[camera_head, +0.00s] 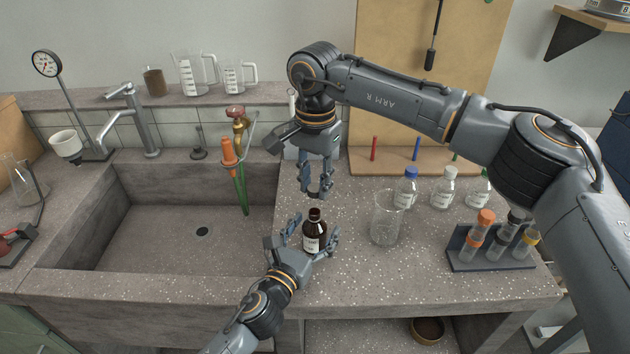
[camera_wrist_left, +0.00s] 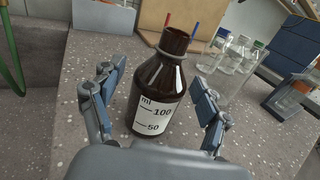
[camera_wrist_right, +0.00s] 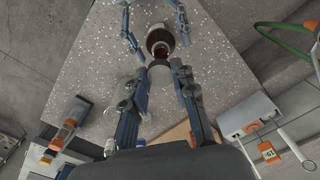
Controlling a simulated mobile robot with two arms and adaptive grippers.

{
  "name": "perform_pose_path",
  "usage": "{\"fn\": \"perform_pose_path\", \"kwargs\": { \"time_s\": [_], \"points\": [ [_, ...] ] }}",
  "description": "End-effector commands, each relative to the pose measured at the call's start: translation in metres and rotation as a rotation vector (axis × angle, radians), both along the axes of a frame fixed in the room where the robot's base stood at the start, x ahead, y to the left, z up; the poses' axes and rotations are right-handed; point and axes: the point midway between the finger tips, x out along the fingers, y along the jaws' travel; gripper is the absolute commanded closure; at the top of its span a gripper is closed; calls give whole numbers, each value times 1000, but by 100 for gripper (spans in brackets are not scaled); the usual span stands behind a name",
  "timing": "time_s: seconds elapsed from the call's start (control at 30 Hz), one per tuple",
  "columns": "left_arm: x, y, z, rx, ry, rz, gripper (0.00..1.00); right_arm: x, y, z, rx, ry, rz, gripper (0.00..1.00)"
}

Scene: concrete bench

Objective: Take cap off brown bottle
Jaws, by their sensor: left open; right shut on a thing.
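The brown bottle (camera_head: 314,238) stands upright on the bench near the sink's right side. In the left wrist view the bottle (camera_wrist_left: 158,95) shows volume marks and an uncapped, open neck; the right wrist view looks down at its mouth (camera_wrist_right: 160,47). My left gripper (camera_head: 318,246) is open, with a finger on either side of the bottle and gaps visible in its wrist view. My right gripper (camera_head: 318,193) is above and behind the bottle, pointing down, shut on the cap, which is mostly hidden between the fingertips (camera_wrist_right: 160,66).
A clear glass beaker (camera_head: 386,218) stands right of the bottle. Several small capped bottles (camera_head: 443,187) and a tube rack (camera_head: 490,250) are further right. The sink (camera_head: 200,232) lies left. Bench between the bottle and the front edge is clear.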

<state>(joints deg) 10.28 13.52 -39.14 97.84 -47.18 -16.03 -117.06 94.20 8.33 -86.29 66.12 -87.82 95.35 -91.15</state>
Motion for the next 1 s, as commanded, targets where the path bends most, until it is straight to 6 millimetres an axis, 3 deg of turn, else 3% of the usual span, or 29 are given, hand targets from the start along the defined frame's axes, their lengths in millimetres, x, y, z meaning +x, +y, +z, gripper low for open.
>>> {"fn": "perform_pose_path", "kwargs": {
  "time_s": [0.23,0.7,1.0],
  "points": [
    [-13,7,-1,2,1,0,24,0,0,0,0,0,0,100],
    [-96,45,-1,0,2,-1,24,0,0,0,0,0,0,100],
    [-109,52,0,-1,0,-1,24,0,0,0,0,0,0,100]
  ]
}}
